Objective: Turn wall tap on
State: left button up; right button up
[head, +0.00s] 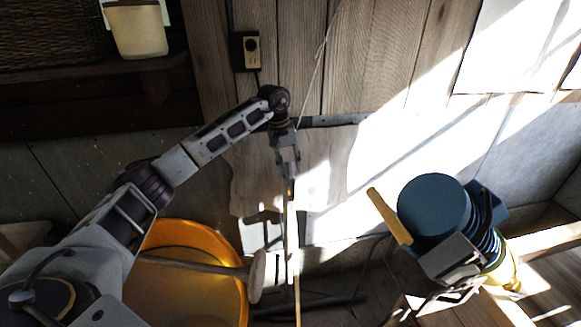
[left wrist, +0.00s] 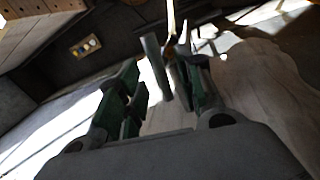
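My left gripper (head: 288,176) points down in front of the wall in the middle of the head view. In the left wrist view its two dark green fingers (left wrist: 165,92) stand apart. A narrow upright piece (head: 291,245), grey and tan, lies just beyond the gripper in the head view. In the left wrist view, thin grey pieces (left wrist: 155,65) and a pale forked piece (left wrist: 183,35) show between and beyond the fingers. I cannot tell which of these belongs to the wall tap, or whether the fingers touch it. My right gripper is not in view.
An orange tub (head: 205,232) stands below my left arm, with a long-handled tool (head: 195,264) across it. A blue cylinder (head: 432,208) with a yellow handle (head: 389,216) is at right. A socket box (head: 250,48) is on the plank wall. A pot (head: 137,30) sits on a shelf.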

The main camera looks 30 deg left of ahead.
pick_arm(q)
jog(key=shift+w+d+f, duration=0.1)
jog(key=shift+d+f, duration=0.05)
jog(key=shift+f, duration=0.75)
grip_shut()
